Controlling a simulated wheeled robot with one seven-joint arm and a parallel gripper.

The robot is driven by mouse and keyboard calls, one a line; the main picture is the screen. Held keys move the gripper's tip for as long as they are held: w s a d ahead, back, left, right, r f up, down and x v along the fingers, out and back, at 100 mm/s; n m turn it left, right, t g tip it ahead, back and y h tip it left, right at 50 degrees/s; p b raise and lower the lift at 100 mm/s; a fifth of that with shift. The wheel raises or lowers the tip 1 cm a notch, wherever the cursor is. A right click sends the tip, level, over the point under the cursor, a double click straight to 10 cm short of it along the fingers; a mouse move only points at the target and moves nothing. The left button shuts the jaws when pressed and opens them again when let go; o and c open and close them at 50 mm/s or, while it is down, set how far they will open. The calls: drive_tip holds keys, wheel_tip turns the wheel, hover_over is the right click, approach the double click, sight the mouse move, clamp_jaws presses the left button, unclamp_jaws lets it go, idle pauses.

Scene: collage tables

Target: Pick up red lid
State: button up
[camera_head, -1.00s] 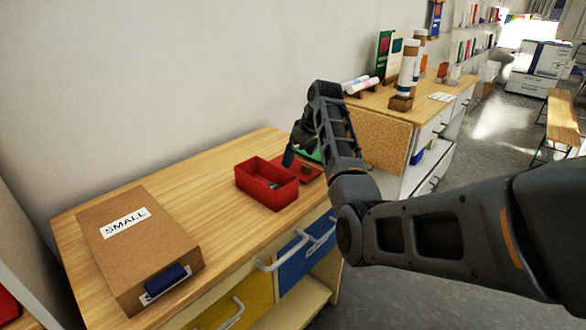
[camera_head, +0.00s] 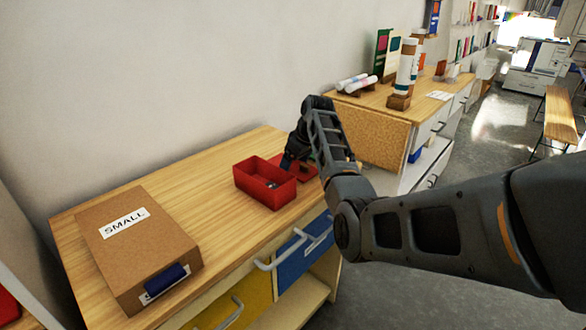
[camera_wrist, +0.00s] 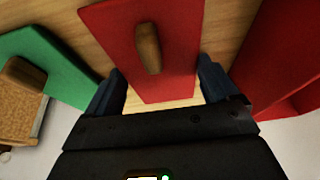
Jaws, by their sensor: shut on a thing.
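The red lid (camera_wrist: 125,35) is a flat panel with a wooden knob in the wrist view. In the head view the red lid (camera_head: 308,172) lies on the wooden table just behind and right of the red box, partly hidden by my arm. My gripper (camera_wrist: 160,88) has one dark finger at each side edge of the lid and is shut on it across its width.
A green panel (camera_wrist: 55,65) with a wooden knob is at left. A cardboard box marked SMALL (camera_head: 140,245) lies at the front left.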

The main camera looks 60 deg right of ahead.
drive_tip(key=shift+c, duration=0.3)
drive_tip(key=shift+r, duration=0.65)
wheel_tip(320, 180, up, 3)
drive_tip(key=shift+f+b, duration=0.2)
drive_tip(key=shift+b, duration=0.15)
drive_tip(key=s+d+r+b, duration=0.1)
drive_tip(key=s+d+r, duration=0.3)
drive_tip(key=s+r, duration=0.45)
drive_tip(key=p, duration=0.5)
hover_over(295, 166)
drive_tip(key=s+a, duration=0.4)
drive_tip(key=w+a+r+p, duration=0.1)
drive_tip(key=w+a+p, duration=0.3)
drive_tip(key=a, duration=0.6)
drive_tip(key=shift+s+b+x, duration=0.2)
drive_tip(key=shift+b+x, duration=0.15)
drive_tip(key=shift+x, duration=1.15)
drive_tip(key=shift+s+b+x, duration=0.15)
drive_tip(key=shift+b+x, duration=0.15)
drive_tip(key=shift+x, duration=1.2)
drive_tip(key=shift+a+f, duration=0.15)
